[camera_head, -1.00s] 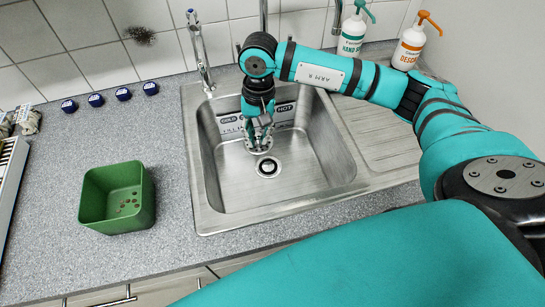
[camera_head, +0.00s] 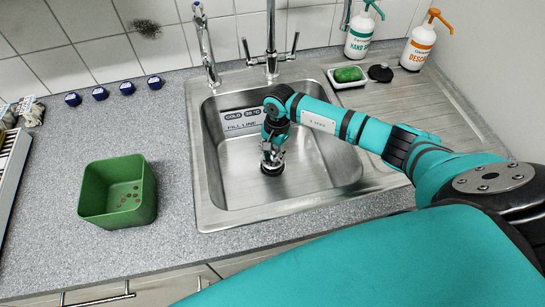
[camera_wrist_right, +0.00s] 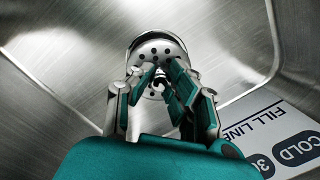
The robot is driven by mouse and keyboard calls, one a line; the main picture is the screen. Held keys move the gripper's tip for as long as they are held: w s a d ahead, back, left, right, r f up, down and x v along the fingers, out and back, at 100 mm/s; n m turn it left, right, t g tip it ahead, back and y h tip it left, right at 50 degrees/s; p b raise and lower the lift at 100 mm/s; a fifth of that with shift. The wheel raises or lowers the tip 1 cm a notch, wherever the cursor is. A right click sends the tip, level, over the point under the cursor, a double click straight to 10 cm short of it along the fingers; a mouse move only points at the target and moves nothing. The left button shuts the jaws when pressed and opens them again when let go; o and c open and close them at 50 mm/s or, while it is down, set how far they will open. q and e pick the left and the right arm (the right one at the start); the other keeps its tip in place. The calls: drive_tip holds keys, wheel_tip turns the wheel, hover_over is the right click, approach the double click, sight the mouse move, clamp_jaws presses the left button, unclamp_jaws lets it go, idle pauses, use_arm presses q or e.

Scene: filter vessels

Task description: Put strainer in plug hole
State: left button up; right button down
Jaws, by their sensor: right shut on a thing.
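The strainer (camera_wrist_right: 152,50) is a round metal disc with small holes, seen beyond my fingers in the right wrist view. My right gripper (camera_head: 272,154) is shut on it, low in the sink basin. The gripper also shows in the right wrist view (camera_wrist_right: 164,88), with its fingers together at the disc's centre. The plug hole (camera_head: 272,169) is a dark round opening in the basin floor, directly below the gripper and partly covered. I cannot tell whether the strainer is touching its rim. My left gripper is not in view.
The steel sink (camera_head: 225,190) has walls close around my right arm. A tall tap (camera_head: 270,45) and a side tap (camera_head: 204,50) stand behind. A green sponge (camera_head: 348,74) and two pump bottles are at the back right. A green bin (camera_head: 118,195) stands on the left counter.

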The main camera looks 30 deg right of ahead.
sight(272, 158)
wheel_tip(272, 158, down, 3)
drive_tip(key=shift+r, duration=0.1)
drive_tip(key=shift+f, duration=0.25)
drive_tip(key=c, duration=1.3)
unclamp_jaws()
drive_tip(key=shift+o, duration=0.2)
drive_tip(key=shift+r, duration=0.1)
drive_tip(key=shift+r, duration=0.25)
drive_tip(key=r, duration=0.3)
drive_tip(key=r+b, duration=0.1)
drive_tip(key=r, duration=0.3)
drive_tip(key=d+r+b, duration=0.1)
drive_tip(key=r, duration=0.2)
drive_tip(key=shift+r, duration=0.85)
